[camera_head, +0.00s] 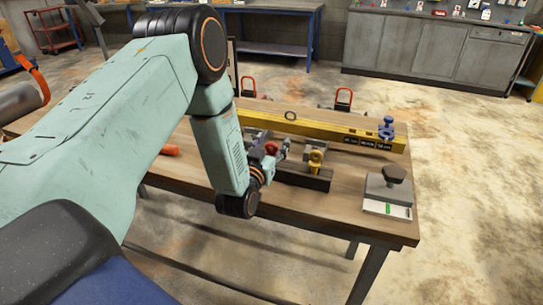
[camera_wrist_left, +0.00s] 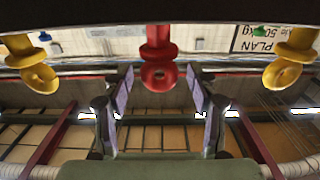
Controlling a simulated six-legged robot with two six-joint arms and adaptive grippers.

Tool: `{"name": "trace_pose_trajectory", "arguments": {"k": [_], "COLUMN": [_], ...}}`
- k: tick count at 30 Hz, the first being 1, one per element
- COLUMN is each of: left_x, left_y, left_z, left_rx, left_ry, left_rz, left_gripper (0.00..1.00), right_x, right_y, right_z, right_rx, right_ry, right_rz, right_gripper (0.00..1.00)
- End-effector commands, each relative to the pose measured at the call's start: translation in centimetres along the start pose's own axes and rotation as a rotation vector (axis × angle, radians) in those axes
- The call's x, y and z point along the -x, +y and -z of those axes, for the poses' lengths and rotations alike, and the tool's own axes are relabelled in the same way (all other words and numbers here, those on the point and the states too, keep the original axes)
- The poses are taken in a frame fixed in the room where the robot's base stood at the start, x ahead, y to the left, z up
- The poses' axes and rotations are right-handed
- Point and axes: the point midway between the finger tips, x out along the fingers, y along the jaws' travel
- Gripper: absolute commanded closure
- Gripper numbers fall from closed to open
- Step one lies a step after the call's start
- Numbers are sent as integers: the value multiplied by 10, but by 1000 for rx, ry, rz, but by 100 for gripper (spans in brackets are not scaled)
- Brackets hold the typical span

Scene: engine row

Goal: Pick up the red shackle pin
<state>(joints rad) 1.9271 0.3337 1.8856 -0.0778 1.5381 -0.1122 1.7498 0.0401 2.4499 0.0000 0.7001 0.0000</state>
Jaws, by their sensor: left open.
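The red shackle pin (camera_wrist_left: 158,45) is in the middle of the left wrist view, its ring end facing my gripper. In the head view the red pin (camera_head: 271,148) shows partly, beside my gripper on a dark rack (camera_head: 305,179). My left gripper (camera_head: 284,150) is open; in the wrist view its two fingers stand on either side of the red ring, with gaps. I cannot tell how deep the ring lies between them. A yellow pin (camera_head: 316,158) stands on the rack to the right. My right gripper is not in view.
In the wrist view, yellow pins flank the red one at left (camera_wrist_left: 40,75) and right (camera_wrist_left: 290,65). A long yellow beam (camera_head: 335,130) lies behind the rack, with a blue pin (camera_head: 387,128) at its right end. A grey block (camera_head: 388,190) sits on the bench's right side.

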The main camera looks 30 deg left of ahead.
Motion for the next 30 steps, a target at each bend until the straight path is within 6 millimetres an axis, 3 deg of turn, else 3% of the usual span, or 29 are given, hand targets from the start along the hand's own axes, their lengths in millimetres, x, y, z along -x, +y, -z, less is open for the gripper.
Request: {"name": "trace_pose_trajectory", "arguments": {"k": [21,30], "left_x": [0,0], "left_y": [0,0], "left_z": [-1,0], "left_rx": [0,0], "left_ry": [-3,-1], "left_rz": [0,0], "left_gripper": [100,100], "right_x": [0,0], "right_y": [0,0], "right_z": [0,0], "right_rx": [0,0], "right_ry": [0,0], "right_rz": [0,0], "right_gripper": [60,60]}}
